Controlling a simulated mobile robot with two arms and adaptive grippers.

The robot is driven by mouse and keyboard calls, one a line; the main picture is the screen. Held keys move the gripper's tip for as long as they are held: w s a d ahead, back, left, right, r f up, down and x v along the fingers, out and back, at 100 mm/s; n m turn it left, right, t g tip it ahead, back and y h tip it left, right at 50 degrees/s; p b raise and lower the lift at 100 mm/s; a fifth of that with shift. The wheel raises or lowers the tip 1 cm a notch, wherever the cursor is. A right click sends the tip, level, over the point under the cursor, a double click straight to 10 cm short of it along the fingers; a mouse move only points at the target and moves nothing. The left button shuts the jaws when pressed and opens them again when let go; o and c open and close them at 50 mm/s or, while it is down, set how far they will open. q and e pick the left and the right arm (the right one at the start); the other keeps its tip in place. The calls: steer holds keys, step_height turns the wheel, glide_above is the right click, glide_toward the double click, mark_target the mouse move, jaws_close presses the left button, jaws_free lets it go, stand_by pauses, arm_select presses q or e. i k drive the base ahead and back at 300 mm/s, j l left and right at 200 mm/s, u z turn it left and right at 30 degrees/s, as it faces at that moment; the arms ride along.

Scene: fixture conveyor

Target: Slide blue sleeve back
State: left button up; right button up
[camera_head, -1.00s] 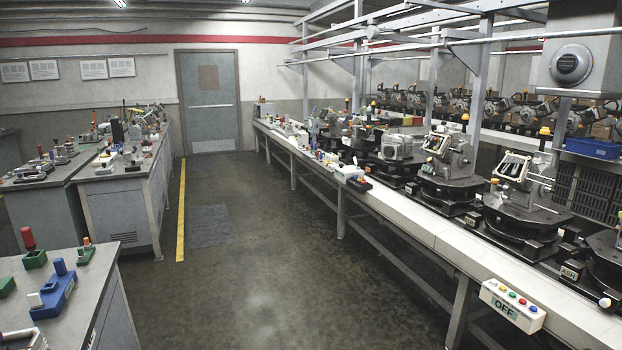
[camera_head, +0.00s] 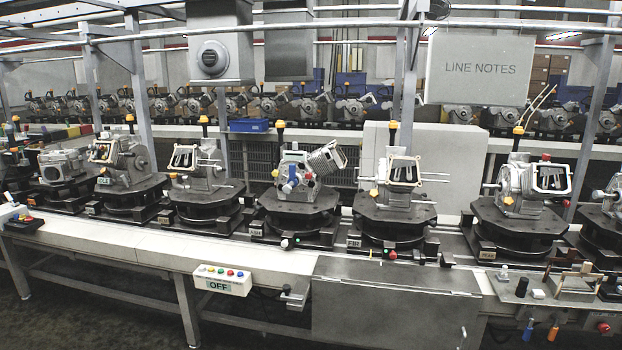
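A small blue part (camera_head: 291,175), which may be the blue sleeve, shows on the front of a grey engine-like unit (camera_head: 318,168) near the middle of the head view. The unit sits tilted on a dark round turntable fixture (camera_head: 299,211) on the conveyor line. The blue part is too small to tell how it is seated or which way it slides. Neither of my grippers is in view.
Similar fixtures with grey units stand on both sides, including one (camera_head: 398,214) to the right. A white control box (camera_head: 222,280) marked OFF hangs on the front rail. A grey cabinet (camera_head: 394,308) fronts the line. A tool shelf (camera_head: 530,297) is at the right.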

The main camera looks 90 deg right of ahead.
mark_target(293, 174)
steer(key=z, duration=2.7)
steer(key=i, duration=0.1)
